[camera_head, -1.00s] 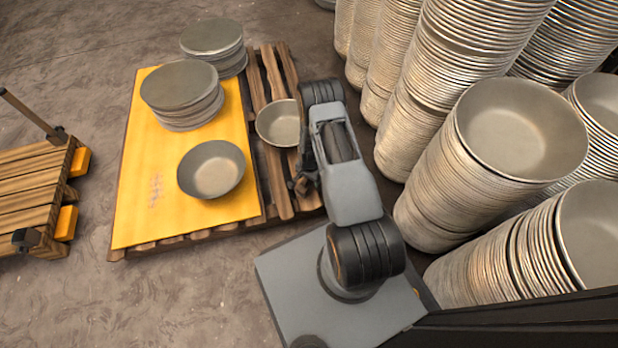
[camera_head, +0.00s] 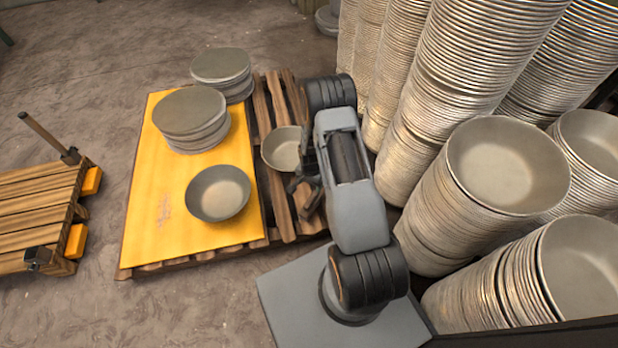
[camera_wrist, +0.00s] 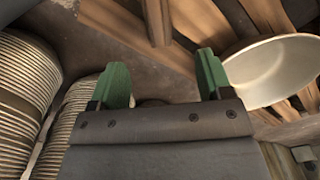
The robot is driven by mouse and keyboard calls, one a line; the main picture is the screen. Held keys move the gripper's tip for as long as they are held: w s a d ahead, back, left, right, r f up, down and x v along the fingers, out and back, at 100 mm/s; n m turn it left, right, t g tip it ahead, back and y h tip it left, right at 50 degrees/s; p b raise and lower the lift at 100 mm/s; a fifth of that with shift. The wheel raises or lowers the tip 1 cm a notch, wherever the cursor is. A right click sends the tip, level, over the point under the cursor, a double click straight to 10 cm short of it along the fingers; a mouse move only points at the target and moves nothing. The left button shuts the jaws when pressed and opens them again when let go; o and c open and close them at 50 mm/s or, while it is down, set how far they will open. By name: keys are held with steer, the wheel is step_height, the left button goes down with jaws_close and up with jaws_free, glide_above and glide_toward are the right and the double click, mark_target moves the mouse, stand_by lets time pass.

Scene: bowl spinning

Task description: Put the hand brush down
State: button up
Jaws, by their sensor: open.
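My gripper (camera_head: 304,180) is over the right edge of the pallet, partly hidden by my arm in the head view. In the wrist view its two green fingers (camera_wrist: 163,78) stand wide apart, with no object clearly held between them. I cannot make out a hand brush for certain in either view. A small dark shape shows low between the fingers in the wrist view, too unclear to name. A metal bowl (camera_head: 283,152) sits on the bare slats beside my gripper. It also shows in the wrist view (camera_wrist: 272,75), right of the fingers.
A yellow board (camera_head: 150,222) on the pallet bears a single bowl (camera_head: 218,194) and a stack of discs (camera_head: 190,115). Another disc stack (camera_head: 221,70) stands behind. Tall bowl stacks (camera_head: 420,130) crowd the right. A wooden cart (camera_head: 35,205) stands left, with open floor between.

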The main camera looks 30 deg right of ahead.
steer(key=s+a+r+n+t, duration=0.1)
steer(key=a+r+n, duration=0.1)
steer(key=r, duration=0.9)
steer(key=s+a+r+n, duration=0.1)
steer(key=a+r+n, duration=0.15)
steer(key=r, duration=0.95)
steer(key=s+a+r+n, duration=0.2)
steer(key=s+r+n, duration=0.1)
steer(key=s+r, duration=0.3)
steer(key=s+a+r+n+t, duration=0.1)
steer(key=s+a+r+n, duration=0.1)
steer(key=s+r, duration=0.5)
steer(key=shift+s+a+r+n, duration=0.25)
steer(key=shift+s+a+n, duration=0.05)
steer(key=shift+s+n, duration=0.35)
steer(key=shift+r+t, duration=0.15)
steer(key=shift+t, duration=0.15)
